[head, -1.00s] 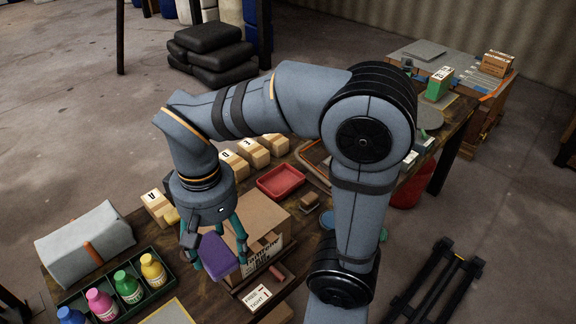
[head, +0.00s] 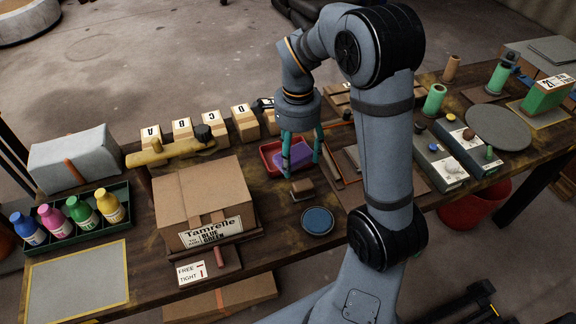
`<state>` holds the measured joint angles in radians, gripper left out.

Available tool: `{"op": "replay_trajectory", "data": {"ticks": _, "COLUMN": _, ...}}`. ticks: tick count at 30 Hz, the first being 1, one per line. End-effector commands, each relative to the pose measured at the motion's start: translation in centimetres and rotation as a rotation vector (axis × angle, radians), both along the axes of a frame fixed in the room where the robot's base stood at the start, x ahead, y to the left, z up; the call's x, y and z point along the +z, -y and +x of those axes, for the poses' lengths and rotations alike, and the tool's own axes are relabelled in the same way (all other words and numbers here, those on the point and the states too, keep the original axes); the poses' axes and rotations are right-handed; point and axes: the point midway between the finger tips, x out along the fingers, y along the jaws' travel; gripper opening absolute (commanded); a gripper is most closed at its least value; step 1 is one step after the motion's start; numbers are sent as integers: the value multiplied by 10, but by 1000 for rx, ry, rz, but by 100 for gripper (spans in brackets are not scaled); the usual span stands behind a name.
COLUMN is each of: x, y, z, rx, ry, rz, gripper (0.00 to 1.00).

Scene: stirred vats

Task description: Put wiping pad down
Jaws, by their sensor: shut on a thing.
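The purple wiping pad (head: 300,158) is between the teal fingers of my gripper (head: 302,158), which is shut on it. My gripper points down at the red tray (head: 268,150), right of the cardboard box. The pad overlaps the tray's right part in the head view. I cannot tell whether the pad touches the tray floor or hangs just above it. The fingers hide part of the pad and of the tray's right side.
The cardboard box (head: 198,196) stands left of the tray. A small brown block (head: 302,189) and a blue round dish (head: 317,220) lie in front of it. Lettered boxes (head: 245,124) line the back edge. A bottle rack (head: 122,226) stands at the left.

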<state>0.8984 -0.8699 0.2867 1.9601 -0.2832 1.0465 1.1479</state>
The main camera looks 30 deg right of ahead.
Motion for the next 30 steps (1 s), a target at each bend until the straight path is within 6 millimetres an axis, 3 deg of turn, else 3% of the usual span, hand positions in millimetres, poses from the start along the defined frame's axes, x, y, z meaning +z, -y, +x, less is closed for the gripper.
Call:
{"op": "replay_trajectory", "data": {"ticks": 1, "x": -14, "y": 11, "z": 4, "rx": -84, "ry": -1, "rz": 1, "gripper": 41}}
{"op": "replay_trajectory", "data": {"ticks": 6, "x": -29, "y": 29, "z": 16, "rx": -228, "ry": 1, "rz": 2, "gripper": 41}}
{"op": "replay_trajectory", "data": {"ticks": 21, "x": -86, "y": 40, "z": 113, "rx": -235, "ry": 2, "rz": 1, "gripper": 41}}
{"op": "replay_trajectory", "data": {"ticks": 30, "x": -108, "y": 41, "z": 124, "rx": -234, "ry": -1, "rz": 1, "gripper": 41}}
